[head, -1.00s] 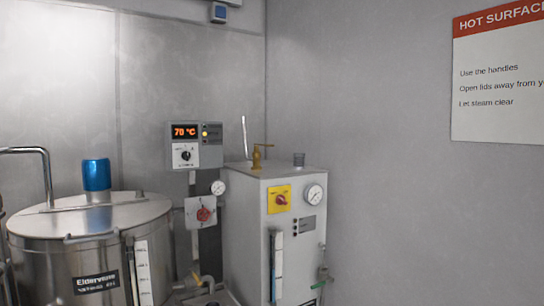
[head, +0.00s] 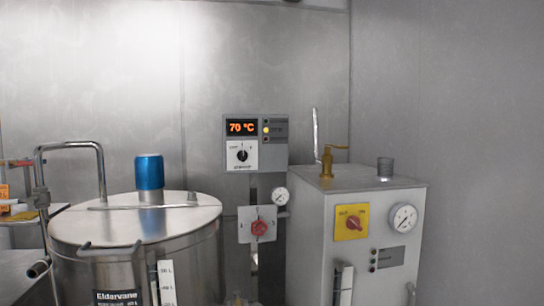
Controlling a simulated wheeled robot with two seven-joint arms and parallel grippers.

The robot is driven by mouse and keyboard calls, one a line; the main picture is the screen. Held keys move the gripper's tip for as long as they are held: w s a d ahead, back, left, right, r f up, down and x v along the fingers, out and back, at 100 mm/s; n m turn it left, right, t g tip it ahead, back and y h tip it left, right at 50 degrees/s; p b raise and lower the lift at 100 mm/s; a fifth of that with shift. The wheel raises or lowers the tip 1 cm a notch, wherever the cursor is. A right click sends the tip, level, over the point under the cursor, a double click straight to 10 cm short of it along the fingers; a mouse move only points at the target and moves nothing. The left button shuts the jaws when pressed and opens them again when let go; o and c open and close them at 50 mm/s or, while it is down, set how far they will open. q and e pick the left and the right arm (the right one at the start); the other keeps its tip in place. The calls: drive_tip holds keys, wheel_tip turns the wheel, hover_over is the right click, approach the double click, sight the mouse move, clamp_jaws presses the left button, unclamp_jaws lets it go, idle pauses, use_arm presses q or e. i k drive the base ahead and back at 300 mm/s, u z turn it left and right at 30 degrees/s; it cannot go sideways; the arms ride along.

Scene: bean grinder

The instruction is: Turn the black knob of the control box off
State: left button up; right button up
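The grey control box (head: 269,143) is on a post against the back wall, near the middle of the head view. Its orange display reads 70 °C, and a yellow lamp beside it is lit. The black knob (head: 242,156) sits on a white plate under the display. Its pointer looks roughly upright; the small labels around it are too blurred to read surely. Neither of my grippers is in view.
A steel tank (head: 135,235) with a blue motor (head: 149,171) stands at left. A plate with a red knob (head: 259,228) is below the box. A grey cabinet (head: 380,225) with a yellow-plated switch (head: 351,222) and gauge stands at right. A bench (head: 20,270) is far left.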

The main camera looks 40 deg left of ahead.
sight(243, 155)
drive_tip(key=u, duration=0.4)
drive_tip(key=i, duration=1.15)
drive_tip(key=u, duration=0.7)
